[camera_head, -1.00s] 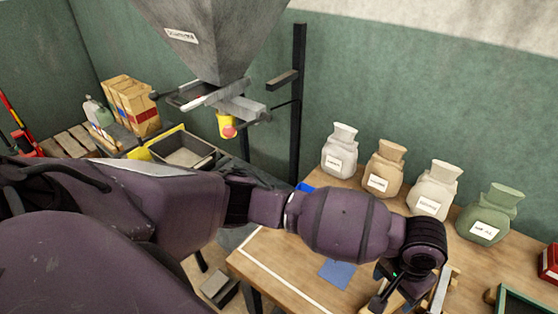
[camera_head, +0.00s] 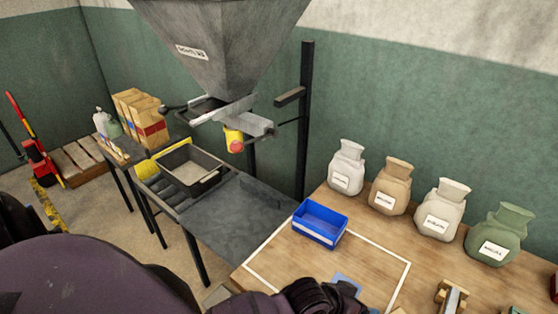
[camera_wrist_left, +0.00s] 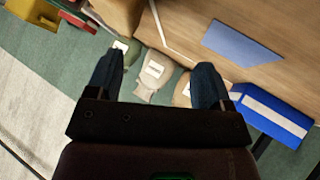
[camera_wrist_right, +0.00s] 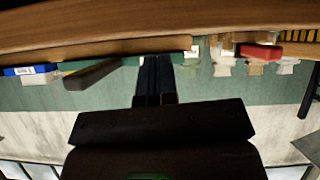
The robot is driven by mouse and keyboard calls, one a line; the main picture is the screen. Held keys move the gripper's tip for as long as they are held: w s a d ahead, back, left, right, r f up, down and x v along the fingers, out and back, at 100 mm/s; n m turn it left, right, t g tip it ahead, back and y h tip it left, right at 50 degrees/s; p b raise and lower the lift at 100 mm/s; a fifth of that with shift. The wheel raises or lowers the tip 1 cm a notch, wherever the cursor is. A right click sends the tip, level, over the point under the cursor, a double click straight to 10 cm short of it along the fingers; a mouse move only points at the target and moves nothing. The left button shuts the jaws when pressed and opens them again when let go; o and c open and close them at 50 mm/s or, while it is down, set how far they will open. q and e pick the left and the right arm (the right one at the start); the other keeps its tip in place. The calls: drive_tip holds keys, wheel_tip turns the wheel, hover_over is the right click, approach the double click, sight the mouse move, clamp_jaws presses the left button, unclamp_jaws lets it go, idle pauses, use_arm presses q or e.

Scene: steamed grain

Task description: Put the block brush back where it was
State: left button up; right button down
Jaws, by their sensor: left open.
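A wooden block with a pale grey strip (camera_head: 452,297) lies on the table at the lower right of the head view. It may be the block brush, but I cannot tell for sure. My left gripper (camera_wrist_left: 157,80) is open, with nothing between its fingers in the left wrist view. In the head view my left arm shows at the bottom edge and its fingers are hidden. My right gripper (camera_wrist_right: 154,80) has its fingers together with nothing visible between them. A dark elongated thing (camera_wrist_right: 93,74) shows left of it in the right wrist view; I cannot tell what it is.
A blue bin (camera_head: 320,224) stands at the table's back left, beside a white outline and a blue patch (camera_head: 348,283). Several labelled sacks (camera_head: 391,187) line the wall. A grey hopper (camera_head: 215,45) hangs over a bench with a dark tray (camera_head: 207,181). The outlined area is mostly clear.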

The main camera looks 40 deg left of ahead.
use_arm(q)
drive_tip(key=s+a+f+y, duration=0.1)
drive_tip(key=a, duration=0.2)
drive_tip(key=s+a+f+t+y, duration=0.1)
drive_tip(key=s+a, duration=0.1)
drive_tip(key=a, duration=0.2)
drive_tip(key=s+a+f+t+y, duration=0.1)
drive_tip(key=a, duration=0.2)
drive_tip(key=shift+s+a+n, duration=0.2)
drive_tip(key=shift+s+n, duration=0.15)
drive_tip(key=shift+n, duration=0.05)
drive_tip(key=s+a+t+y, duration=0.1)
drive_tip(key=s+a+y, duration=0.2)
drive_tip(key=s+a, duration=0.3)
drive_tip(key=a, duration=0.3)
drive_tip(key=shift+s+f+t, duration=0.25)
drive_tip(key=shift+f+t, duration=0.05)
drive_tip(key=shift+f, duration=0.1)
use_arm(e)
drive_tip(key=shift+w+r, duration=0.2)
drive_tip(key=shift+w, duration=0.15)
drive_tip(key=shift+s, duration=0.1)
